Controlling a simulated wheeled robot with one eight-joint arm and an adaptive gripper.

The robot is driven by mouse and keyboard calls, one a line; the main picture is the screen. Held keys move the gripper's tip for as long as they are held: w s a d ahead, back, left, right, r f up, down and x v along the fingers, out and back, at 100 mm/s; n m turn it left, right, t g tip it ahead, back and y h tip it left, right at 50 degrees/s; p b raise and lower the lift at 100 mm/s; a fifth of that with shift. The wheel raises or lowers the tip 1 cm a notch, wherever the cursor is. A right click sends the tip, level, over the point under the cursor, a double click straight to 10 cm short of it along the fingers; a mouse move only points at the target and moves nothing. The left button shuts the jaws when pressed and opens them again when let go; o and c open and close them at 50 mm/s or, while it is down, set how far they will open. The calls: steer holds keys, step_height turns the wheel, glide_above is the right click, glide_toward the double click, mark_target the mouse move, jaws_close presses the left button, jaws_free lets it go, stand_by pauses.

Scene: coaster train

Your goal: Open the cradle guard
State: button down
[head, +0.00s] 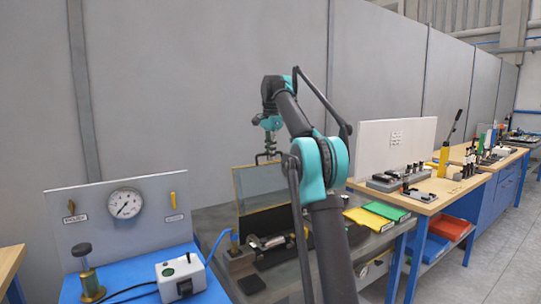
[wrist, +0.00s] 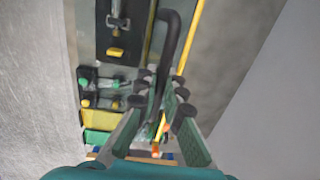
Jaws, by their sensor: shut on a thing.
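The cradle guard (head: 260,188) is a clear panel with a yellow edge, standing roughly upright over the dark cradle (head: 262,243) on the grey bench in the head view. My gripper (head: 268,155) is at the guard's top edge, reached from above. In the wrist view a black bar-like handle (wrist: 178,40) runs between the fingers of my gripper (wrist: 163,95), which are shut on it. The guard's yellow edge (wrist: 190,40) shows beside the handle. The exact finger contact is partly hidden by the fingers.
A grey wall (head: 200,90) stands close behind the bench. To the left is a panel with a gauge (head: 125,203) and a white box (head: 180,277) on a blue top.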

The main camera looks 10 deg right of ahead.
steer(key=shift+w+f, duration=0.1)
stand_by(0.3)
steer(key=c, duration=1.9)
jaws_free()
